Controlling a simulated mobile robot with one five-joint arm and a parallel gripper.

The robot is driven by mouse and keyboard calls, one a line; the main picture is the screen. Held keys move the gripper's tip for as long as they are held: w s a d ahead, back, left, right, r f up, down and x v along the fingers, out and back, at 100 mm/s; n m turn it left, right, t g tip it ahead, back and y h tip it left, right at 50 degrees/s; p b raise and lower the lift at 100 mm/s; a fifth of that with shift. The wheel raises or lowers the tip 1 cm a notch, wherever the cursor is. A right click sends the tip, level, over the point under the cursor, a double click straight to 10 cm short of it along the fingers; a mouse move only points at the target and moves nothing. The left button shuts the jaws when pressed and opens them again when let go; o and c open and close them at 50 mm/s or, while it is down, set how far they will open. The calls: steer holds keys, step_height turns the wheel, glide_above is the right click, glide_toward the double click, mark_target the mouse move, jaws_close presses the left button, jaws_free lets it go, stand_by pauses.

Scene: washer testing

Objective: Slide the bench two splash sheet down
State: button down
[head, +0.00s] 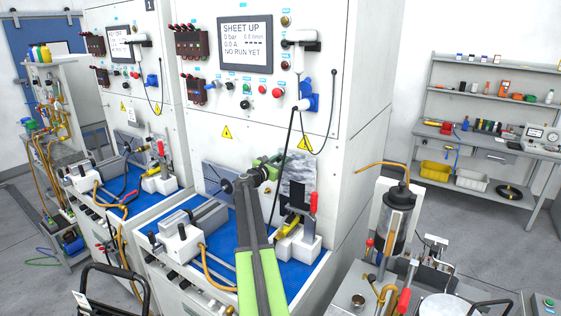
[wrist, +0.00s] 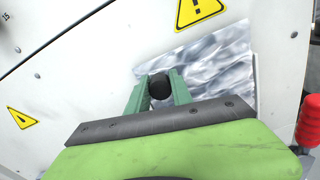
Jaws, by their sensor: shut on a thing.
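The splash sheet (head: 299,170) is a clear, wavy-looking panel standing in front of the white cabinet face of the nearer bench. It also shows in the wrist view (wrist: 222,62), tilted in the picture, behind my fingers. My gripper (head: 268,165) is at the left side of the sheet, above the blue bench top. In the wrist view my green fingers (wrist: 160,88) are shut on a round black knob (wrist: 160,87), one finger on each side. My fingers and palm hide the lower left of the sheet. The bench screen (head: 246,43) reads "SHEET UP" and "NO RUN YET".
Below my gripper, the blue bench top (head: 220,248) carries a white clamp block (head: 180,245) and a white block with a red-handled clamp (head: 298,236). A thin dark cable hangs near my gripper. A clear cylinder rig (head: 398,225) stands to the right.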

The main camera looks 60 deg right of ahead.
mark_target(285, 181)
step_height(285, 181, down, 12)
steer(key=b, duration=1.2)
steer(key=shift+s+f, duration=0.1)
steer(key=shift+f, duration=0.15)
steer(key=shift+r, duration=0.1)
steer(key=c, duration=1.1)
jaws_free()
steer(key=shift+a, duration=0.1)
steer(key=a, duration=1.7)
steer(key=shift+a, duration=0.1)
